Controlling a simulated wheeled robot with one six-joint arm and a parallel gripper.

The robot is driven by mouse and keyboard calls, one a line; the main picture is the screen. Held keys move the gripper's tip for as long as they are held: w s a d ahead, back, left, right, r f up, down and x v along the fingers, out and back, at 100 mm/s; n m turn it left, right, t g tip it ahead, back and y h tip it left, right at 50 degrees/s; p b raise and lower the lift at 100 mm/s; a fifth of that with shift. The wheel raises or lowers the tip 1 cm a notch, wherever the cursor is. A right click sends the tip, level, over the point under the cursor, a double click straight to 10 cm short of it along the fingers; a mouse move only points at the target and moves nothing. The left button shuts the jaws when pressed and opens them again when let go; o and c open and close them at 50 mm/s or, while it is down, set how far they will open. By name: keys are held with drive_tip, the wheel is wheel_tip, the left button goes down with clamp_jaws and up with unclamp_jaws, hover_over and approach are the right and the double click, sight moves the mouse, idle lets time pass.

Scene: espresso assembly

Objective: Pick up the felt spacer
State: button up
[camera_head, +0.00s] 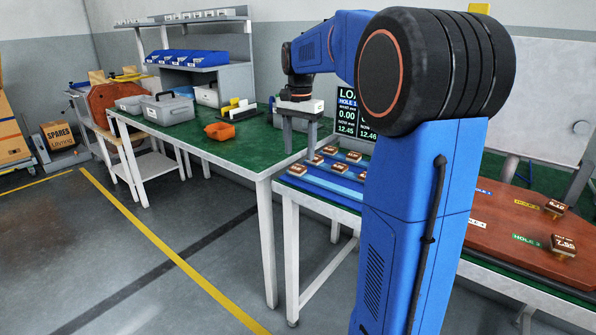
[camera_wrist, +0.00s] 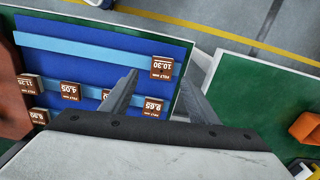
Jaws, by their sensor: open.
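Several brown blocks marked as felt with number labels lie on the blue tray (camera_wrist: 100,28). In the wrist view the 10.30 block (camera_wrist: 162,67) is just beyond my open fingertips, and the 9.65 block (camera_wrist: 153,106) shows between my fingers. The 4.05 block (camera_wrist: 70,91) and the 11.35 block (camera_wrist: 30,84) lie to the left. My gripper (camera_wrist: 158,80) is open and empty, pointing down over the tray's edge. In the head view my gripper (camera_head: 300,152) is at the tray's left end; its height above the blocks is hard to tell.
A display screen (camera_head: 348,101) stands behind the tray, partly hidden by my arm. A reddish-brown board (camera_head: 500,228) with hole labels and two blocks is at the right. A gap separates the tables.

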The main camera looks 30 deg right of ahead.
sight(298, 167)
drive_tip(key=f, duration=0.5)
drive_tip(key=shift+a, duration=0.2)
drive_tip(key=c, duration=1.1)
